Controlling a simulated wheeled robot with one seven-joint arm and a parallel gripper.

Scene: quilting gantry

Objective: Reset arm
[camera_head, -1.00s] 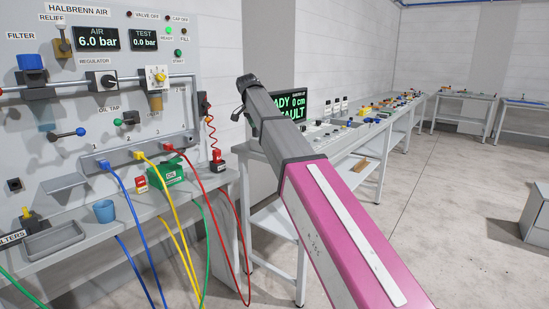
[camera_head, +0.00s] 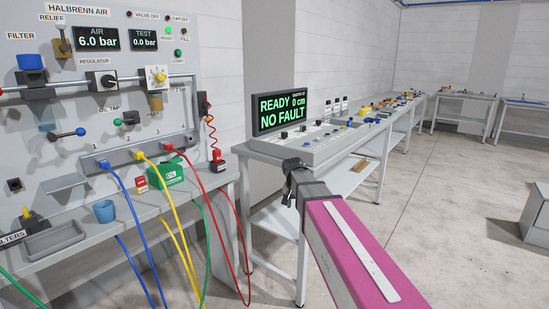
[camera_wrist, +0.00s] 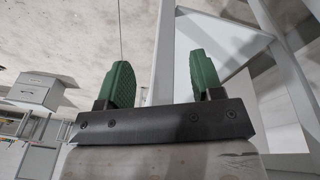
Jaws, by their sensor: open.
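My arm reaches in from the lower right of the head view, with a pink link and a dark wrist end. In the head view my gripper's fingers are hidden or too small to make out. In the wrist view my gripper (camera_wrist: 160,84) shows two green fingers set well apart, with nothing between them. Behind the fingers are the pale floor and a grey table frame (camera_wrist: 285,75).
At left stands the air panel (camera_head: 120,75) with blue, yellow and red hoses. A green box (camera_head: 166,173) and a blue cup (camera_head: 104,211) rest on its shelf. A console screen (camera_head: 283,109) reads READY, NO FAULT. Open floor (camera_head: 440,190) lies to the right.

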